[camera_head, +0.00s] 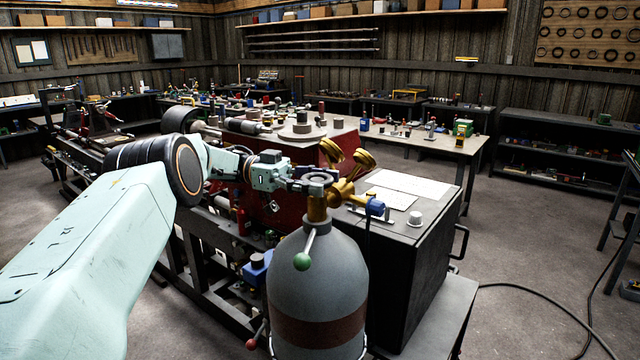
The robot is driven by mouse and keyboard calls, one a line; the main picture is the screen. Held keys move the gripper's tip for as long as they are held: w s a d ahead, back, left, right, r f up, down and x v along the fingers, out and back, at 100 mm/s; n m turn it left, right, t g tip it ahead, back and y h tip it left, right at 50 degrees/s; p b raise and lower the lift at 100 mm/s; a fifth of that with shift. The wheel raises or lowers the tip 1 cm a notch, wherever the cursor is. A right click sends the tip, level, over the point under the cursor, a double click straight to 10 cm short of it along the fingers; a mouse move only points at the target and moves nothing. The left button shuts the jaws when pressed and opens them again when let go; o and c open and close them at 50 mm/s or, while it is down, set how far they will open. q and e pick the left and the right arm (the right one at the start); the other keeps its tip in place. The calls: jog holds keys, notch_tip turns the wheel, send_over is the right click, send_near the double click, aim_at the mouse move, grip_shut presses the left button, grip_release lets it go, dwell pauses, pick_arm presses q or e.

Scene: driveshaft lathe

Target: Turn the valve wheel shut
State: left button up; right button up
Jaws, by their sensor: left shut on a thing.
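A grey gas cylinder (318,285) with a dark red band stands upright in front of me. On top of it is a brass valve with a small grey valve wheel (317,178). My left arm reaches in from the left, and my left gripper (308,184) is shut on the wheel from its left side. The fingers hide part of the wheel's rim. A brass regulator (343,190) with two round gauges sits just right of the wheel. My right gripper is not in view.
A dark cabinet (420,260) with papers and a white knob on top stands right behind the cylinder. A lever with a green ball (302,261) shows at the cylinder's front. The lathe lies behind my left arm. Cables (545,300) cross the open floor at right.

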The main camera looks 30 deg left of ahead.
aim_at(318, 176)
pick_arm(q)
jog(key=shift+a+r, duration=0.1)
jog(key=shift+r, duration=0.25)
jog(key=o, duration=1.1)
jog(key=shift+s+a+f, duration=0.1)
jog(key=shift+f, duration=0.05)
jog(key=shift+o, duration=0.3)
jog(key=shift+f, duration=0.1)
notch_tip(318, 176, up, 10)
jog(key=shift+r, duration=0.1)
